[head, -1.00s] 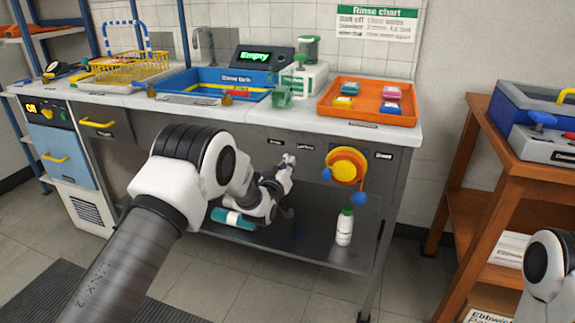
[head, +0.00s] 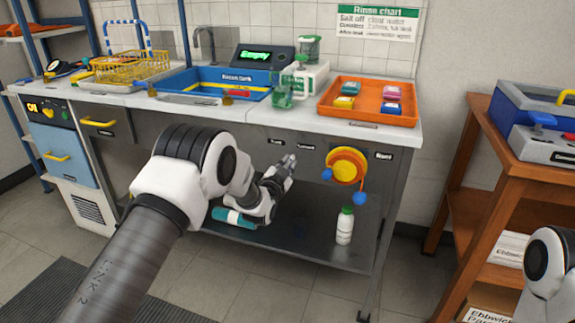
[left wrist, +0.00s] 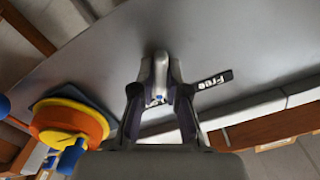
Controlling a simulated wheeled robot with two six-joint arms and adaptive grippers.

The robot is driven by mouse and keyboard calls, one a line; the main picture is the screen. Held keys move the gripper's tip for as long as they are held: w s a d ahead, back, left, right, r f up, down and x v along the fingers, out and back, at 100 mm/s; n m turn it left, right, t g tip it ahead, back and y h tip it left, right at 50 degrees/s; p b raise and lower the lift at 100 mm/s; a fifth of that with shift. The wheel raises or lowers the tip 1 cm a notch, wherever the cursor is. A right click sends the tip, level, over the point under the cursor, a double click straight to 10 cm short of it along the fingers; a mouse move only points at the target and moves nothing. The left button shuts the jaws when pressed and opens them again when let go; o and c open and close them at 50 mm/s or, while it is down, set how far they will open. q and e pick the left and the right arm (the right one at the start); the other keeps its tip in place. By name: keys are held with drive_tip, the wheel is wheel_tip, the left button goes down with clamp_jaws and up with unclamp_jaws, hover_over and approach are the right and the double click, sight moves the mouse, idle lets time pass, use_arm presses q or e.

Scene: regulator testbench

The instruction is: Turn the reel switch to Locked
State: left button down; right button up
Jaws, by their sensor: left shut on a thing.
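The reel switch (left wrist: 160,72) is a small grey lever on the grey panel under the counter, seen in the left wrist view. My left gripper (left wrist: 160,98) is shut on it, with one finger on each side. A label reading "Free" (left wrist: 213,80) is beside the switch. In the head view my left gripper (head: 289,162) reaches the panel just left of the reel (head: 345,167) and hides the switch. The yellow and orange reel, with blue parts, also shows in the left wrist view (left wrist: 75,122). My right gripper is out of view.
A white bottle with a green cap (head: 345,226) stands on the lower shelf, and a teal bottle (head: 234,218) lies there. An orange tray (head: 368,115) sits on the counter above. A wooden side table (head: 480,150) stands at the right.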

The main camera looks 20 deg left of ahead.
use_arm(q)
drive_tip(key=shift+m, duration=1.4)
drive_tip(key=c, duration=1.2)
unclamp_jaws()
drive_tip(key=shift+s, duration=0.1)
drive_tip(key=s, duration=1.1)
drive_tip(key=shift+s+a, duration=0.2)
drive_tip(key=shift+s, duration=0.2)
